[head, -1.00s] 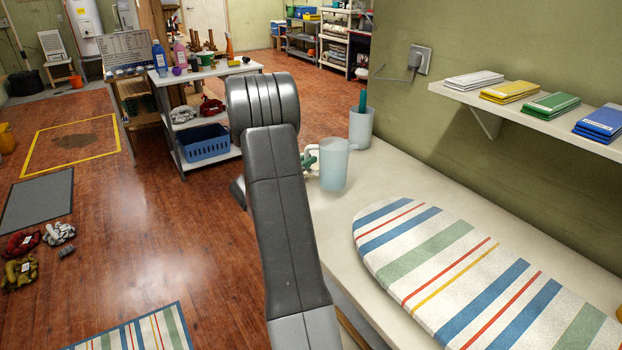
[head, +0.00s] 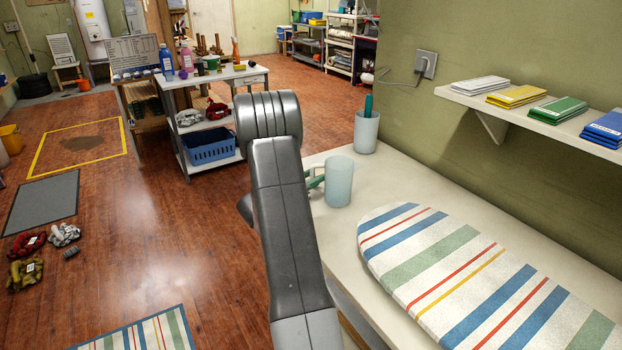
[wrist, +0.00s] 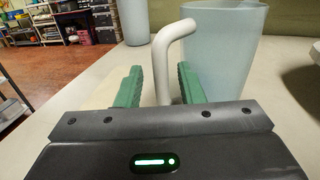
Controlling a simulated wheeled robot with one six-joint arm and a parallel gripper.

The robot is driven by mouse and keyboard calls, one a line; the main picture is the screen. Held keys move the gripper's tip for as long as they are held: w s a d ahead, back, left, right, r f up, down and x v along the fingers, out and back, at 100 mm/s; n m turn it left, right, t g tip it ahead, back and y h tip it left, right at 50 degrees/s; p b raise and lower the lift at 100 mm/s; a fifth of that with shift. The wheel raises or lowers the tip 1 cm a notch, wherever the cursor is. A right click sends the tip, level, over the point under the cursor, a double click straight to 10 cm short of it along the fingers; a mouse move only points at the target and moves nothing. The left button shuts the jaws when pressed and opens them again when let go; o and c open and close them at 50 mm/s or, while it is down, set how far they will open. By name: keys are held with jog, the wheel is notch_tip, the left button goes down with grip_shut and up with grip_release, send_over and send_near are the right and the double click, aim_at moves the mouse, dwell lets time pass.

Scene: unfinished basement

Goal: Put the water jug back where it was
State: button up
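The water jug (head: 339,182), pale blue and translucent with a white handle, stands upright on the white counter (head: 392,183), left of the striped ironing board. In the wrist view the jug (wrist: 226,65) fills the upper right, its base partly hidden by my gripper. My gripper (wrist: 160,70) has its green fingers on either side of the jug's handle (wrist: 164,58). A narrow gap shows between each finger and the handle. In the head view my gripper (head: 316,182) is at the jug's left side, mostly hidden behind my arm.
A similar pale cup (head: 366,133) holding a green item stands behind the jug, near the wall. The striped ironing board (head: 450,260) takes up the near counter. A wall shelf (head: 545,122) with coloured stacks hangs at right. A white cart (head: 205,130) stands beyond on the floor.

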jog(key=shift+r, duration=0.1)
jog(key=shift+s+a, duration=0.2)
jog(key=v, duration=1)
jog(key=shift+s+a, duration=0.15)
jog(key=shift+a, duration=0.05)
jog(key=shift+s+a, duration=0.25)
jog(key=shift+s, duration=0.15)
